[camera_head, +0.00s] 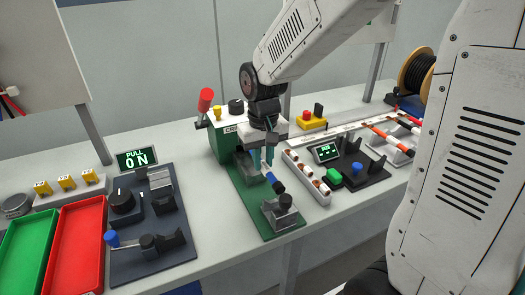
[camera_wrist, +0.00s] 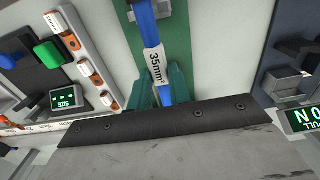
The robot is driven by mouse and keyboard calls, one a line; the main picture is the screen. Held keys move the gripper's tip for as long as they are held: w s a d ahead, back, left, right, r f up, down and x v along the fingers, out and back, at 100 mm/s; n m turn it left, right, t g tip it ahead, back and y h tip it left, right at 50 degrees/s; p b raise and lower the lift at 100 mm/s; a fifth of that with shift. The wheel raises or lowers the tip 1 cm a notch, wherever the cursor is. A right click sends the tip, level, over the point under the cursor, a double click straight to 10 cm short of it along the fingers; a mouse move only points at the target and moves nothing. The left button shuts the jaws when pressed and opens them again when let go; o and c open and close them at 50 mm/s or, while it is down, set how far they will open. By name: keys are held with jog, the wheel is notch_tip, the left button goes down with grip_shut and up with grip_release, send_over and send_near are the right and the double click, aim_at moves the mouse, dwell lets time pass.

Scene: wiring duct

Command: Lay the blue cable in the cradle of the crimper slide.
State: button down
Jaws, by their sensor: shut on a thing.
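My gripper (camera_head: 263,160), with teal fingers, points down over the green base of the crimper (camera_head: 226,140). It is shut on the blue cable (camera_head: 269,176). In the wrist view the blue cable (camera_wrist: 148,28) runs between the fingers (camera_wrist: 162,88) and carries a white "35mm²" label. In the head view its dark blue end (camera_head: 278,187) slants down towards a grey block with a dark top (camera_head: 281,212) on the green base plate (camera_head: 244,198). The fingers partly hide the crimper's near side. I cannot tell whether the cable touches a cradle.
To the left stand a dark pull-test fixture (camera_head: 150,225) with a "PULL ON" display, a red tray (camera_head: 75,240) and a green tray (camera_head: 28,240). To the right are a white rack (camera_head: 306,178) of small terminals and a dark fixture (camera_head: 360,172). A red-knobbed lever (camera_head: 205,103) rises from the crimper.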

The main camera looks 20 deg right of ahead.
jog(key=shift+f, duration=2.75)
jog(key=c, duration=1.2)
grip_release()
jog(key=shift+r, duration=0.1)
notch_tip(320, 180, up, 8)
jog(key=shift+f, duration=0.2)
